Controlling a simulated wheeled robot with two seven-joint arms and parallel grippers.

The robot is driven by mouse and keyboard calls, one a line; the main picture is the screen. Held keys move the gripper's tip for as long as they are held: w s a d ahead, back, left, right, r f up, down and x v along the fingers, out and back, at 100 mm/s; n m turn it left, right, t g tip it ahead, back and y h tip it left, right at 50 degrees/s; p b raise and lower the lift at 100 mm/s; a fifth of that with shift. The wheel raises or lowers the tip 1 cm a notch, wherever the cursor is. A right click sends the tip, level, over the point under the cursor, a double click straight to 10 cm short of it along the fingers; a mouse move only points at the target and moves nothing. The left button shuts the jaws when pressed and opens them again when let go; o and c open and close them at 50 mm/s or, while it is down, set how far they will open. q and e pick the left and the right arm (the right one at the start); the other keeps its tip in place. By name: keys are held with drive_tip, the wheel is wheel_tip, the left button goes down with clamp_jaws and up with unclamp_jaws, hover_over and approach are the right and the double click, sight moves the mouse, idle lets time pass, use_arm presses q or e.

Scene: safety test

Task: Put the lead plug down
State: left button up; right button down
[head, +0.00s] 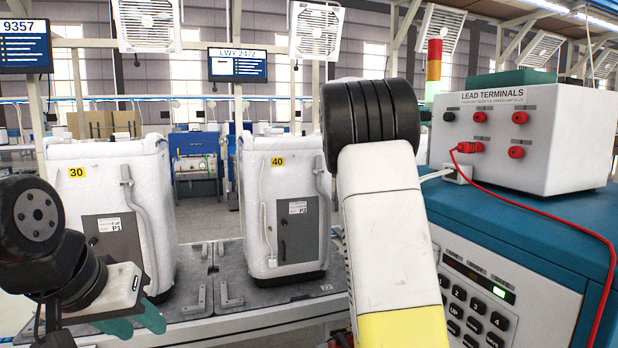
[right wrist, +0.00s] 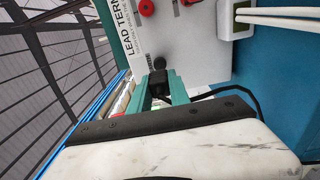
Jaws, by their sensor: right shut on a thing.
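The lead plug (right wrist: 158,84) is black, with a black cable running off to the right in the right wrist view. My right gripper (right wrist: 161,90) is shut on it. The plug is close to the black terminal (right wrist: 158,63) on the white LEAD TERMINALS box (right wrist: 190,45); any contact is unclear there. My left gripper (head: 135,323), low at the left, looks open and empty.
A red plug (head: 468,148) with a red cable sits in a red terminal. The box (head: 570,150) stands on a teal cabinet (head: 520,222) with a keypad. White units marked 30 (head: 90,185) and 40 (head: 285,165) stand on a grey bench (head: 215,300).

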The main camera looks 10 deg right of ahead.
drive_tip(key=w+a+f+n+t, duration=0.1)
drive_tip(key=w+a+f, duration=0.1)
drive_tip(key=a+f, duration=0.55)
drive_tip(key=w+a+f+n+t, duration=0.1)
drive_tip(key=w+a+f+t, duration=0.3)
drive_tip(key=f, duration=0.7)
drive_tip(key=w+a+f+n+g, duration=0.1)
drive_tip(key=a+f, duration=0.6)
drive_tip(key=f, duration=0.2)
drive_tip(key=s+a+f+n+t+y, duration=0.3)
drive_tip(key=s+a+f+n, duration=0.1)
drive_tip(key=f+n, duration=0.4)
drive_tip(key=s+a+f+n+t+y, duration=0.3)
drive_tip(key=s+a+f+n, duration=0.1)
drive_tip(key=f+n, duration=0.5)
drive_tip(key=s+a+f+n+t+y, duration=0.3)
drive_tip(key=a+f+n, duration=0.3)
drive_tip(key=f+n, duration=0.2)
drive_tip(key=shift+s+f+n+t, duration=0.35)
drive_tip(key=shift+s+n+t, duration=0.15)
drive_tip(key=shift+n+t, duration=0.15)
